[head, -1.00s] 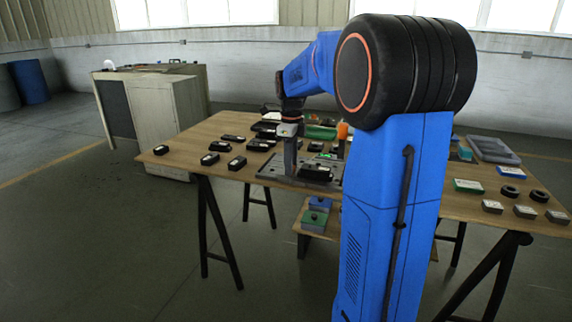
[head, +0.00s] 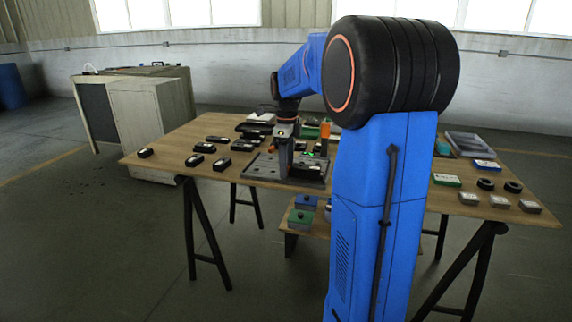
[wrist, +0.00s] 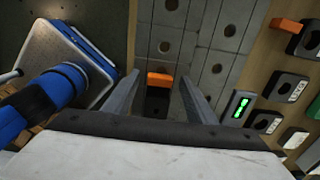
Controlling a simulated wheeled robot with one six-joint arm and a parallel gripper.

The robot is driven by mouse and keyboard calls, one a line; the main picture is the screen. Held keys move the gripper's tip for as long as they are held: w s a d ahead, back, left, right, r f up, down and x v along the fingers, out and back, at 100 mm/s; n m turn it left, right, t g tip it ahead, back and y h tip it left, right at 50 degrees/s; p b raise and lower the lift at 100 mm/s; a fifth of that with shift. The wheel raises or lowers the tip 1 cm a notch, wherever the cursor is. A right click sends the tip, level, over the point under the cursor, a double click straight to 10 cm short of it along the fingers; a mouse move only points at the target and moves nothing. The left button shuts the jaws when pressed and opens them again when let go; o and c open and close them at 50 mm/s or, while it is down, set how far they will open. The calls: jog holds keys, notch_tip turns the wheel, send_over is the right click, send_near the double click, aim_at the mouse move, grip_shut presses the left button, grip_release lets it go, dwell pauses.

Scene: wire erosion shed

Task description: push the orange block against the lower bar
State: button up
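In the wrist view an orange block (wrist: 160,79) lies on the grey plate (wrist: 205,45) with holes, between the two fingers of my gripper (wrist: 160,88). A dark piece (wrist: 157,102) lies just below the block in the picture. The fingers are apart, with gaps on both sides of the block. In the head view my gripper (head: 284,172) points down at the plate (head: 258,170). A black block (head: 307,170) sits beside it on the plate. I cannot pick out the lower bar for certain, and my white gripper body hides part of the wrist view.
In the wrist view, a second orange piece (wrist: 288,25), black parts and a green-lit display (wrist: 238,107) are at the right. In the head view, several black parts lie left on the wooden table (head: 160,160); a grey tray (head: 473,145) stands right.

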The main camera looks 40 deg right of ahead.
jog(key=shift+r, duration=0.1)
notch_tip(320, 180, up, 17)
dwell(0.8)
jog(key=shift+r, duration=0.1)
dwell(0.4)
jog(key=s+a+f+n+t, duration=0.1)
jog(key=s+a+f+n, duration=0.3)
jog(key=s+a+n, duration=0.3)
jog(key=s+a+f+n+t, duration=0.1)
jog(key=s+a+f+n, duration=0.2)
jog(key=s+a+n, duration=0.4)
jog(key=s+a+f+n+t, duration=0.1)
jog(key=s+a+f+n, duration=0.2)
jog(key=s+f+n, duration=0.4)
jog(key=s+a+f+n+t, duration=0.1)
jog(key=s+a+f+n, duration=0.3)
jog(key=s+f+n, duration=0.3)
jog(key=shift+s+f+t, duration=0.4)
jog(key=shift+s+f, duration=0.05)
jog(key=shift+f, duration=0.4)
